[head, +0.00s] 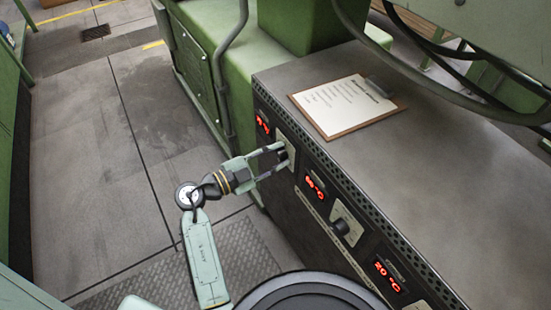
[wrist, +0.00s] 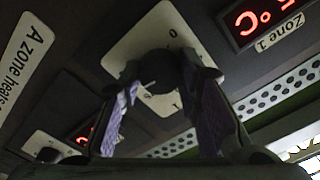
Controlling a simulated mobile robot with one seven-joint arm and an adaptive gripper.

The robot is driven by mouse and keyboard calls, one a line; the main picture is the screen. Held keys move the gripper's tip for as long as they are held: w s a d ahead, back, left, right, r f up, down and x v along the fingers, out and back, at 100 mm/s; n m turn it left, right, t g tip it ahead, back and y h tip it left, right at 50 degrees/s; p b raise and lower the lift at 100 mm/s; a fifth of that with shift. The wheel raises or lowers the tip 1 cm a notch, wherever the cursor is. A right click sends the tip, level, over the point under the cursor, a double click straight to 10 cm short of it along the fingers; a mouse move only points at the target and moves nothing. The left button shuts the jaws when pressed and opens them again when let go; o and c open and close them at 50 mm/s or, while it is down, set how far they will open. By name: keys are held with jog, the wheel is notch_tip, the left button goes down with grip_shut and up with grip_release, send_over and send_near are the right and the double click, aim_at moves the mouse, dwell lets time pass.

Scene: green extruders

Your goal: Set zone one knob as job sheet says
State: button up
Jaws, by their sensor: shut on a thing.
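The zone one knob (wrist: 160,92) is black and round, on a pale square plate (wrist: 124,48) marked with small numbers. In the wrist view my gripper (wrist: 170,78) has a finger on each side of it and is shut on it. In the head view my gripper (head: 279,160) reaches the panel from the left, and its fingers mostly hide the knob. A red-lit display (wrist: 268,18) labelled Zone 1 is beside the plate. The job sheet (head: 340,104) lies on a clipboard on the cabinet top; its text is too small to read.
The grey cabinet top (head: 440,170) is mostly bare. Black cables (head: 440,95) hang above it. Open floor (head: 90,170) lies to the left.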

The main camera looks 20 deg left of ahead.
jog(key=m+b, duration=0.1)
jog(key=m, duration=0.2)
jog(key=shift+f, duration=0.1)
jog(key=shift+m, duration=0.5)
jog(key=o, duration=1.1)
jog(key=shift+o, duration=0.2)
jog(key=shift+s, duration=0.1)
jog(key=v, duration=0.7)
jog(key=shift+a, duration=0.15)
